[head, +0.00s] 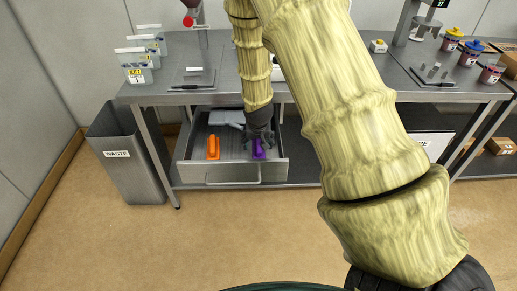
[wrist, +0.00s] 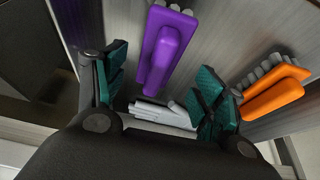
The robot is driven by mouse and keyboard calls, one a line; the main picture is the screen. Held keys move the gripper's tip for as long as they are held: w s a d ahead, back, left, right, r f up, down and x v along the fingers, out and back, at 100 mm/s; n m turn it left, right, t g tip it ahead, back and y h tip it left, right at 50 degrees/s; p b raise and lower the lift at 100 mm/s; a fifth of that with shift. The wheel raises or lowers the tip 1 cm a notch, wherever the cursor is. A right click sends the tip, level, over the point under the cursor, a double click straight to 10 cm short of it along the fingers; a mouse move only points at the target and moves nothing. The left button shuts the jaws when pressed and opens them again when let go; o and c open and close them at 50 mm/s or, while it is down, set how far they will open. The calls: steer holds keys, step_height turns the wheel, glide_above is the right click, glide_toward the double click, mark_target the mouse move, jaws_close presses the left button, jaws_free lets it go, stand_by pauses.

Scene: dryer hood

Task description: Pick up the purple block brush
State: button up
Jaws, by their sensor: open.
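The purple block brush (head: 258,151) lies in the open metal drawer, right of its middle in the head view. In the wrist view the purple brush (wrist: 164,48) is at the top centre, its handle and pale bristles in sight. My gripper (head: 259,138) is over the drawer and partly covers the brush in the head view. In the wrist view my gripper (wrist: 158,88) is open, its teal finger pads apart with nothing held. The purple brush appears between and beyond the pads. Whether a pad touches it I cannot tell.
An orange brush (head: 213,148) lies in the drawer (head: 232,175) to the left. A grey object (head: 226,117) lies at the back of the drawer. The steel table (head: 190,95) stands above the drawer. A waste bin (head: 125,150) stands to the left.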

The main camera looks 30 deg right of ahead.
mark_target(259, 146)
steer(key=x, duration=0.3)
steer(key=shift+d+f+p, duration=0.1)
steer(key=shift+d+p, duration=0.05)
steer(key=shift+p, duration=0.15)
steer(key=shift+f, duration=0.2)
steer(key=shift+f, duration=0.25)
stand_by(0.4)
steer(key=c, duration=1.1)
